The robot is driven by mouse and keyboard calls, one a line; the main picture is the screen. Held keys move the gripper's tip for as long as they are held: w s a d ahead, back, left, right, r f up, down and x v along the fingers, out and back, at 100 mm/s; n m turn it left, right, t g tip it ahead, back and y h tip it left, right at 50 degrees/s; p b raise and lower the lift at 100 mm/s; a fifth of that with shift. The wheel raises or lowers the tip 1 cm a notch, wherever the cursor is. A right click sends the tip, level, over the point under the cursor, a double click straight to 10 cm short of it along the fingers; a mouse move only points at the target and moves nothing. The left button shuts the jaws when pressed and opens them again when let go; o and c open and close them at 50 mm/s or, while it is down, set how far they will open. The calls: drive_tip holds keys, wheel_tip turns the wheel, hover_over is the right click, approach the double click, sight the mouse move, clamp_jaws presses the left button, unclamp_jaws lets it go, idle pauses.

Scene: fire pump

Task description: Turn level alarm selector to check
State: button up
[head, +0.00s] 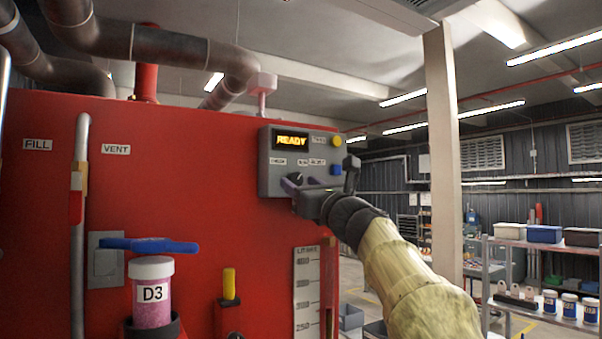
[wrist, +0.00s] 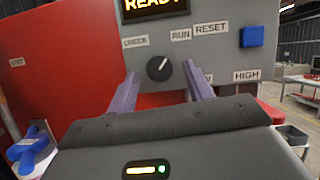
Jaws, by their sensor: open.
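The level alarm selector (wrist: 158,68) is a round black knob with a white pointer line on a grey control panel (wrist: 215,65). In the wrist view the line points up and to the right, toward the RUN label (wrist: 181,34). The CHECK label (wrist: 135,42) is up and left of the knob. My gripper (wrist: 158,80) is open, with its two purple fingers on either side of the knob in the picture. I cannot tell whether they touch it. In the head view my gripper (head: 305,186) is in front of the panel's lower part, partly covering the selector (head: 295,178).
The panel has a READY display (head: 291,140), a yellow button (head: 337,141) and a blue button (wrist: 252,36). A blue-handled valve (head: 150,245) and a D3 jar (head: 152,292) are at the lower left of the red tank (head: 190,215). Shelves (head: 520,310) stand at right.

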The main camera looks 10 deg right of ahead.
drive_tip(key=shift+w+a+r, duration=0.15)
drive_tip(key=shift+w+r, duration=0.05)
drive_tip(key=shift+w, duration=0.2)
drive_tip(key=shift+c, duration=0.4)
drive_tip(key=c, duration=0.9)
